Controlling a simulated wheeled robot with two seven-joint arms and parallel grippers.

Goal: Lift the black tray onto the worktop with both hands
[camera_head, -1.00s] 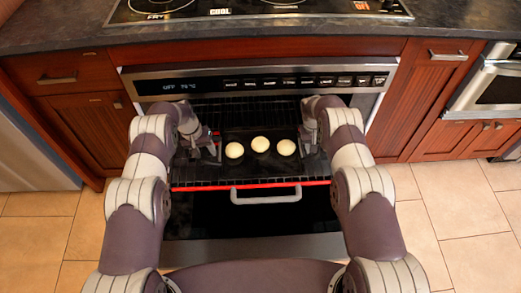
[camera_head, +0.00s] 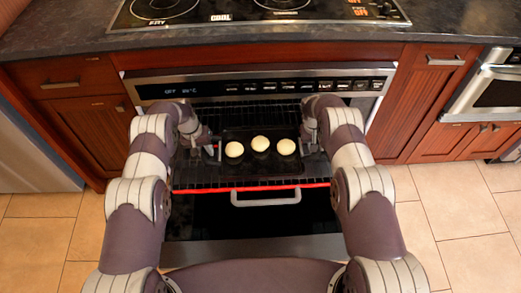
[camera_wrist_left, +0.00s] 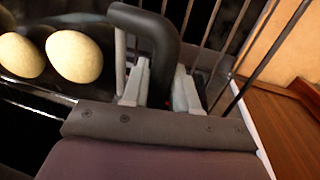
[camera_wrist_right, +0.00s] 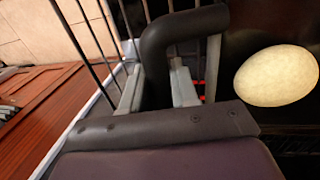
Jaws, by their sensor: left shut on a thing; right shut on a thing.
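The black tray (camera_head: 262,171) sits on the pulled-out oven rack, with three pale round items (camera_head: 259,144) on it. My left gripper (camera_head: 212,151) is at the tray's left end. In the left wrist view its fingers (camera_wrist_left: 160,88) are shut on a black looped handle (camera_wrist_left: 152,24). My right gripper (camera_head: 310,146) is at the tray's right end. In the right wrist view its fingers (camera_wrist_right: 157,88) are shut on the other black handle (camera_wrist_right: 184,24). The tray looks level. The head view does not show the handles clearly.
The dark worktop (camera_head: 60,38) with its cooktop (camera_head: 330,12) lies above and behind the oven. The oven control panel (camera_head: 260,84) stands between tray and worktop. The rack (camera_head: 200,182) has a red front edge, and the open oven door with its handle (camera_head: 266,198) is in front.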

